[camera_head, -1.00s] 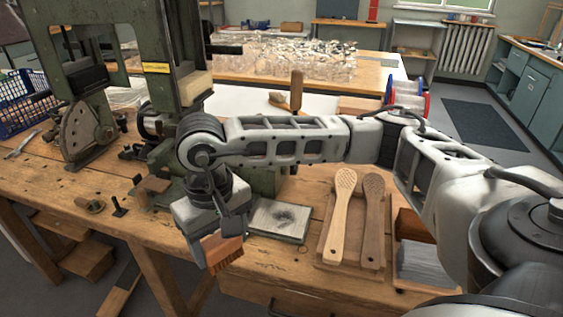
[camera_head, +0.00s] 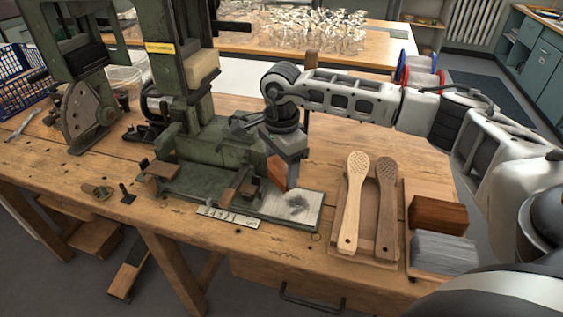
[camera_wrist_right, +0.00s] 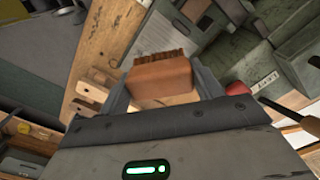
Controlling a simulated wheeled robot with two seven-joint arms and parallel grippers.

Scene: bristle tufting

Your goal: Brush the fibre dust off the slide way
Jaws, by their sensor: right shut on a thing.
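My right gripper (camera_head: 285,170) is shut on a small brush with a reddish-brown wooden block (camera_head: 278,174). In the right wrist view the brush block (camera_wrist_right: 160,82) sits between the two fingers, with dark brown bristles along its far edge. The slide way is a pale metal plate (camera_head: 308,211) at the right end of the green machine base. My left gripper is not in view.
The green machine (camera_head: 215,150) stands left of the gripper. Two wooden paddles (camera_head: 354,205) lie in a tray to the right, beside a reddish-brown block (camera_head: 438,214) and a grey bristle bundle (camera_head: 443,252). A ruler-like strip (camera_head: 228,216) lies at the base's front edge.

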